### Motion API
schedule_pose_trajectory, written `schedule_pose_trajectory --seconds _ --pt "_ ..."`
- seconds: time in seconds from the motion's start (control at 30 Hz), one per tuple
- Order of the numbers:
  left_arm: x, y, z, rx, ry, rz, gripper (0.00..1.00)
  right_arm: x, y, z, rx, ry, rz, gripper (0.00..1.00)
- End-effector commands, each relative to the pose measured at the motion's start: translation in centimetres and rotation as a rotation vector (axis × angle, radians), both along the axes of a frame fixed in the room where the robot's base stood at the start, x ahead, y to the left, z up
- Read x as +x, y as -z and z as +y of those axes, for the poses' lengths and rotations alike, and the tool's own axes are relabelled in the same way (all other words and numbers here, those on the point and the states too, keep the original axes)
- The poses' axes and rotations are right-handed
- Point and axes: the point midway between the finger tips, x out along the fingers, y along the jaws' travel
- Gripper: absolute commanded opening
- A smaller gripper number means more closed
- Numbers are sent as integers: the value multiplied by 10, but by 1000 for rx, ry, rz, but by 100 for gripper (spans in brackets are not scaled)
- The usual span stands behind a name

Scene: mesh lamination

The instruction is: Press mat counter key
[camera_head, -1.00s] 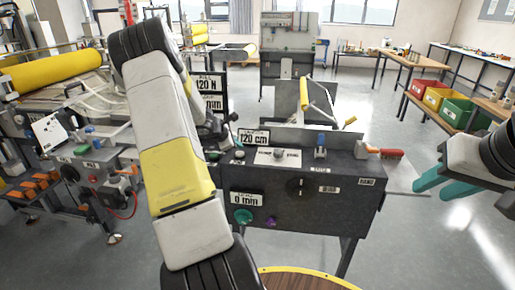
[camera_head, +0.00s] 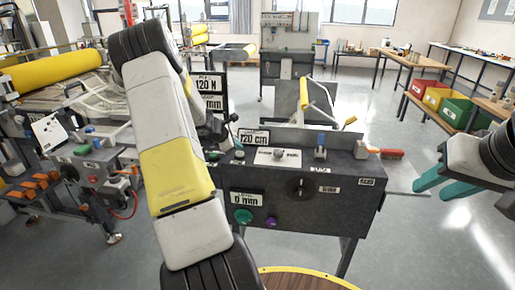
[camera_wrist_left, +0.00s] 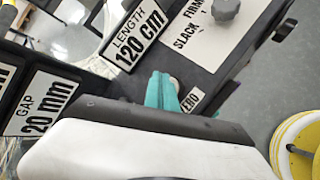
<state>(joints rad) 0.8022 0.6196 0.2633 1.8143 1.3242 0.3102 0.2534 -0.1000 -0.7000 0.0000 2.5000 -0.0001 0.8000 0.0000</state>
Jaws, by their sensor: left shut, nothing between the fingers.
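Beside a ZERO label (camera_wrist_left: 190,101) a pale round key (camera_wrist_left: 174,83) shows partly behind my fingers. My left gripper (camera_wrist_left: 161,78) is shut and empty, its teal fingertips right by this key; I cannot tell whether they touch it. In the head view my left arm hides most of this gripper. My right gripper (camera_head: 430,190) is open and empty, right of the panel and clear of it.
A slack/firm knob (camera_wrist_left: 226,10) and a gap display (camera_wrist_left: 45,102) reading 20 mm flank the key. A teal button (camera_head: 243,216) and purple knob (camera_head: 271,222) are on the panel front.

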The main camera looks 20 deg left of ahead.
Motion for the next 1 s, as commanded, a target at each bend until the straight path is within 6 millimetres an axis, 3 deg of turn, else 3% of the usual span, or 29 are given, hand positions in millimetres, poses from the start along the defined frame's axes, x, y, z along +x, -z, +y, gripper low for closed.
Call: schedule_pose_trajectory --seconds 1.0 --pt "0 11 0 -1 -1 0 0 0 0 0 0 0 0 36"
